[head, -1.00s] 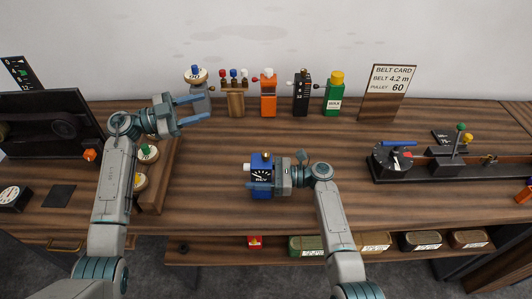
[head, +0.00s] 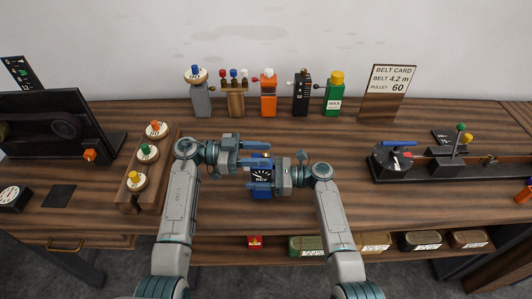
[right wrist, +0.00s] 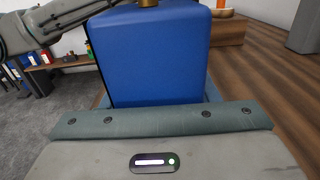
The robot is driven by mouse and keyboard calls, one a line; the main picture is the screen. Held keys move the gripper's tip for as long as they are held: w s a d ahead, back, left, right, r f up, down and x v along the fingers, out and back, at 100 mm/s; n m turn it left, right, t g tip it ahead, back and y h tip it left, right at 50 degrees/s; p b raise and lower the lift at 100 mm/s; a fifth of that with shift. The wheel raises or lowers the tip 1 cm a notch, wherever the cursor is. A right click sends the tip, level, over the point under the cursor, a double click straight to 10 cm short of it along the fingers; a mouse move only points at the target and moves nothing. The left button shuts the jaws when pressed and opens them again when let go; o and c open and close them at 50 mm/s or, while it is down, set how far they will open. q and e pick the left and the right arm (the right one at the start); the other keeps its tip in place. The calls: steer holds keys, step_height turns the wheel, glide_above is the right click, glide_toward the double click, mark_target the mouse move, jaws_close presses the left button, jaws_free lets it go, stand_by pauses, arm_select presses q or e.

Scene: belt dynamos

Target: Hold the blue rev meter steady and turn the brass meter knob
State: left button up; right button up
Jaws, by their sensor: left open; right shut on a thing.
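The blue rev meter (head: 262,194) stands upright at the middle of the table, its dark dial facing me. My right gripper (head: 261,180) comes from the right and is shut on the meter's body. In the right wrist view the blue meter (right wrist: 155,55) fills the space between the jaws. The brass meter knob (right wrist: 148,3) shows at the top edge there, cut off. My left gripper (head: 263,151) is open, pointing right, with its fingers at the height of the meter's top. In the head view they largely hide the knob, and I cannot tell whether they touch it.
A wooden rack (head: 128,197) with several round-topped pieces stands left of my left arm. A row of coloured devices lines the back, beside the belt card (head: 387,92). A black machine (head: 392,162) stands at the right. The table between is clear.

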arm_select(q)
steer(key=shift+d, duration=0.95)
steer(key=shift+c, duration=0.2)
jaws_close()
steer(key=shift+m+g+y, duration=0.4)
steer(key=shift+m+g, duration=0.75)
steer(key=shift+g, duration=0.6)
steer(key=shift+m+g+y, duration=0.4)
steer(key=shift+m+g, duration=0.75)
steer(key=shift+g, duration=0.6)
steer(key=shift+o, duration=0.2)
jaws_free()
steer(key=v, duration=0.7)
steer(key=shift+a, duration=0.25)
steer(key=shift+w, duration=0.1)
